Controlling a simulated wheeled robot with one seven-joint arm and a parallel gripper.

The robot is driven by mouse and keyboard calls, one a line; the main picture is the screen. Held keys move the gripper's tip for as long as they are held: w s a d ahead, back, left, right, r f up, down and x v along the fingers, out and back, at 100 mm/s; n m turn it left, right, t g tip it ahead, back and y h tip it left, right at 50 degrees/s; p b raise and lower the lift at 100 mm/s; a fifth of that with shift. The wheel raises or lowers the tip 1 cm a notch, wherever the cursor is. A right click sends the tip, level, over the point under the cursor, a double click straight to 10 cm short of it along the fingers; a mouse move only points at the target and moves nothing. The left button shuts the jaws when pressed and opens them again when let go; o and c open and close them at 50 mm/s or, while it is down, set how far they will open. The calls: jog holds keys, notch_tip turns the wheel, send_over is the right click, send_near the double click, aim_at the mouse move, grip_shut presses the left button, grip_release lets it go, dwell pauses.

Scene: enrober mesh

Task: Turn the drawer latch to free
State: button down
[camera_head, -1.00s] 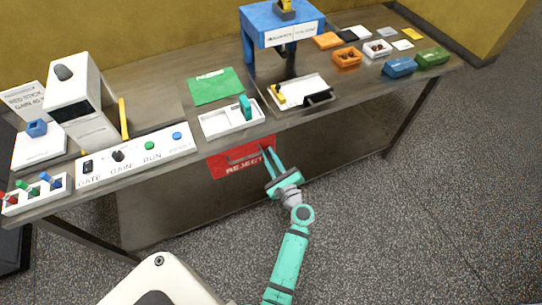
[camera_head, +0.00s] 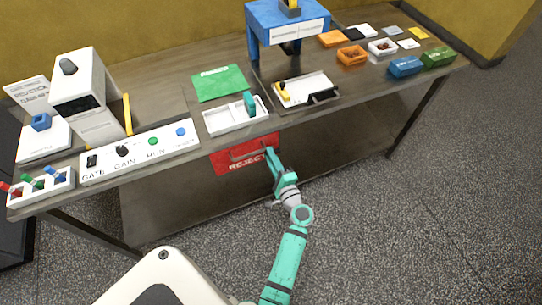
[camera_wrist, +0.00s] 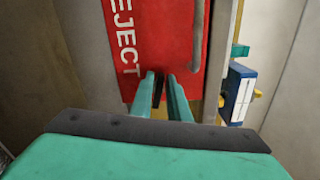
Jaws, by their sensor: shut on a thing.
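The red drawer front marked REJECT (camera_head: 232,160) is set below the front edge of the bench, with a grey bar handle that also shows in the wrist view (camera_wrist: 197,40). My gripper (camera_head: 271,152) is at the drawer's right end. In the wrist view my gripper (camera_wrist: 161,80) has its two teal fingers close together on a small dark piece (camera_wrist: 158,92), which looks like the drawer latch. The fingers hide most of it, so I cannot tell which way it is turned. The drawer looks closed.
Above the drawer, the bench holds a white tray (camera_head: 222,122) with a teal part and a control panel (camera_head: 105,171) to the left. A blue-and-white object (camera_wrist: 237,92) shows right of the drawer in the wrist view. Floor in front is clear.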

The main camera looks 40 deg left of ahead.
jog(key=shift+f+n, duration=0.3)
jog(key=shift+n, duration=0.9)
jog(key=c, duration=1.8)
grip_release()
jog(key=shift+c, duration=0.2)
jog(key=v, duration=1)
jog(key=shift+d, duration=0.4)
jog(key=shift+s+r, duration=0.1)
